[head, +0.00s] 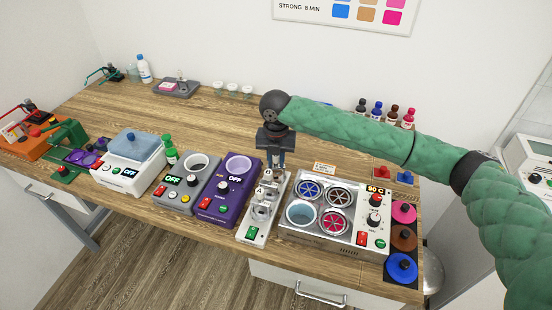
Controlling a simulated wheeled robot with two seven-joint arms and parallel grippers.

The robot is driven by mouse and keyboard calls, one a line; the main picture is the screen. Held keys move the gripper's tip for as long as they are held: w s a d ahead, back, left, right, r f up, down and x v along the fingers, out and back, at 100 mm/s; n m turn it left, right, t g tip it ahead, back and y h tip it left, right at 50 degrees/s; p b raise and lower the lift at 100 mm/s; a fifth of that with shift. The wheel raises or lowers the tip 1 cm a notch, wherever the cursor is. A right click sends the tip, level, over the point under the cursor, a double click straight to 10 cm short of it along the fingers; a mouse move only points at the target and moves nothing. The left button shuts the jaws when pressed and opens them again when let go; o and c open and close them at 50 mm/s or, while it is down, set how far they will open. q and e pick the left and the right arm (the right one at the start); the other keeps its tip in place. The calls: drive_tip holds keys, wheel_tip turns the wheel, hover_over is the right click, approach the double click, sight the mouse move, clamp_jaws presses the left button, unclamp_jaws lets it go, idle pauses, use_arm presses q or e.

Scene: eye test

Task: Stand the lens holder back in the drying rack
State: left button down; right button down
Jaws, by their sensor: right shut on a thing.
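My right gripper (278,166) points down above the rear part of a narrow white unit (250,236) with round grey parts on it. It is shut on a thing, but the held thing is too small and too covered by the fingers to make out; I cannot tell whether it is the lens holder. I cannot tell whether it touches the white unit. No drying rack can be picked out for certain. A grey tray (178,90) with a pink block stands at the back left. My left gripper is not in view.
A purple unit (222,205) stands left of the white unit. A metal box with round wells (310,240) stands close on its right. Several small bottles (378,110) line the back right. The wooden table (200,125) is mostly bare behind the units.

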drive_tip(key=shift+f, duration=0.1)
drive_tip(key=c, duration=0.8)
unclamp_jaws()
drive_tip(key=shift+c, duration=0.2)
drive_tip(key=shift+r+p, duration=2.2)
drive_tip(key=shift+r, duration=0.8)
